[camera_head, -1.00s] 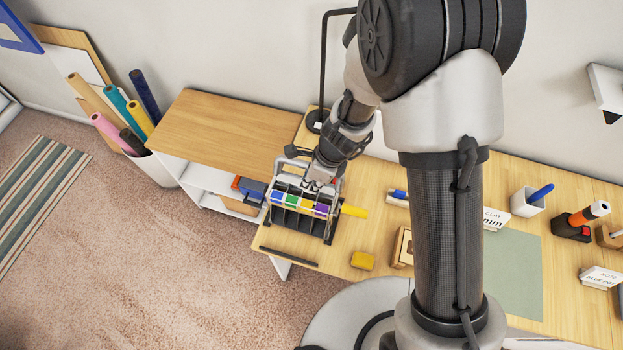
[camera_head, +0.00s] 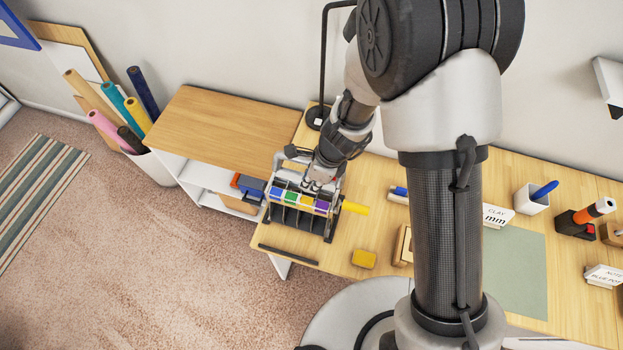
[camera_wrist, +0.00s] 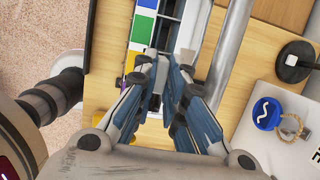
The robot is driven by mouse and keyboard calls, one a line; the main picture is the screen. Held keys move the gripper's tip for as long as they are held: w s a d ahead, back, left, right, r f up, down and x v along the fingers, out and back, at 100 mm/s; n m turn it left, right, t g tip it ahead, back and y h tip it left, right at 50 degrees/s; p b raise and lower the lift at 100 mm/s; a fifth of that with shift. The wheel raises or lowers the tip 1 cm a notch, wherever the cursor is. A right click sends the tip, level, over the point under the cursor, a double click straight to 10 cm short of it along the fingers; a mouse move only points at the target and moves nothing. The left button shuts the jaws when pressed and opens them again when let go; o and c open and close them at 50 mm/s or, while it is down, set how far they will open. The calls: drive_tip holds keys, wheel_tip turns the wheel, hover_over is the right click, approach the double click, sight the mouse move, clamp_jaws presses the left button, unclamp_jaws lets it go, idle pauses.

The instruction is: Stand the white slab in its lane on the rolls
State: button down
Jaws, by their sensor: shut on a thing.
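A dark rack (camera_head: 302,221) with several upright dividers stands on the left end of the wooden table. Its front bar carries blue, green, yellow and purple tags (camera_head: 290,198); the tags also show in the wrist view (camera_wrist: 144,28). My gripper (camera_head: 318,184) points down at the rack from above, over its back part. In the wrist view my gripper (camera_wrist: 167,88) is shut on a pale, thin piece that looks like the white slab (camera_wrist: 193,28), seen nearly edge-on beside the tag bar. Its lower edge is hidden, and I cannot tell whether it touches the rolls.
A yellow rod (camera_head: 355,208) sticks out right of the rack. A yellow block (camera_head: 363,259) lies near the table's front edge. A wooden-topped shelf (camera_head: 220,128) stands left of the table. A black lamp base (camera_head: 314,117) is behind the rack. A green mat (camera_head: 515,275) lies farther right.

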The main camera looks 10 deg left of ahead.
drive_tip(key=shift+f+b, duration=0.6)
drive_tip(key=shift+f, duration=0.3)
drive_tip(key=c, duration=1.6)
unclamp_jaws()
drive_tip(key=shift+r, duration=0.1)
drive_tip(key=shift+o, duration=0.6)
drive_tip(key=o, duration=0.4)
